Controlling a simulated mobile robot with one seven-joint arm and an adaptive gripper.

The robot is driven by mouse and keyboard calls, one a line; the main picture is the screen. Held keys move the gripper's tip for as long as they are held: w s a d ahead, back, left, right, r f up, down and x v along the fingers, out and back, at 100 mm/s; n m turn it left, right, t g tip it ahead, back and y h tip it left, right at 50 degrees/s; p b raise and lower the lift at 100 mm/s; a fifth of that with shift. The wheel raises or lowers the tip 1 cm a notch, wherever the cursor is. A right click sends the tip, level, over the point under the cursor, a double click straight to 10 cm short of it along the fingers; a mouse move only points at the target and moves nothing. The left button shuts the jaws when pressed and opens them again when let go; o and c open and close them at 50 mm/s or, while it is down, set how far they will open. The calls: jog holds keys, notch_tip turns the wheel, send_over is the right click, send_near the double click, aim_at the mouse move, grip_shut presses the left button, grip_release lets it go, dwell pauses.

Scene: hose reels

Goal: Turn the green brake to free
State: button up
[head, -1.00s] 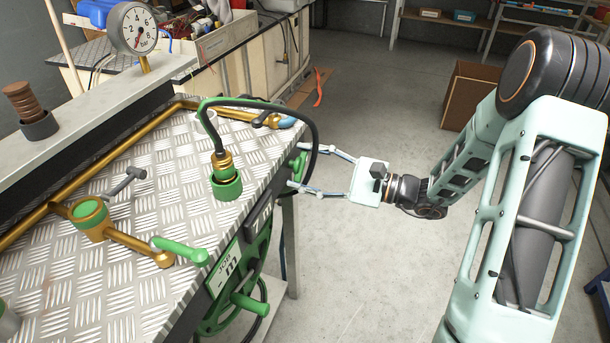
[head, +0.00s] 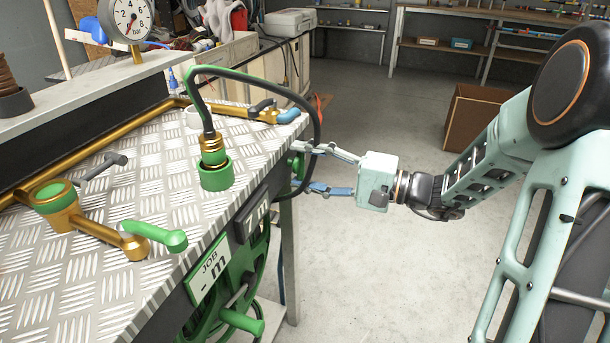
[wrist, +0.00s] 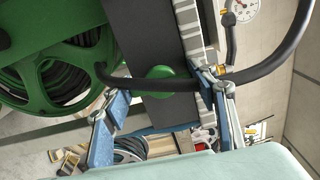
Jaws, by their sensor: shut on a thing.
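The green brake (head: 297,163) is a small knob on the dark end face of the bench, partly hidden by my fingers and a black hose in the head view. In the wrist view the green brake (wrist: 160,72) shows its round front between my fingertips, with the black hose crossing just below its middle. My gripper (head: 303,168) comes in from the right, one finger above and one below the knob, and is shut on it. The wrist view shows my gripper (wrist: 155,88) with a finger at either side. The exact finger contact is hidden.
The black hose (head: 318,122) loops from a green-collared fitting (head: 215,170) past my fingers. A green reel with a crank handle (head: 242,322) is below the bench edge. Its coiled hose (wrist: 62,75) shows at left. A cardboard box (head: 475,125) stands on open floor behind my arm.

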jog(key=shift+n, duration=0.3)
jog(key=o, duration=1.2)
jog(key=shift+c, duration=0.2)
jog(key=v, duration=1.2)
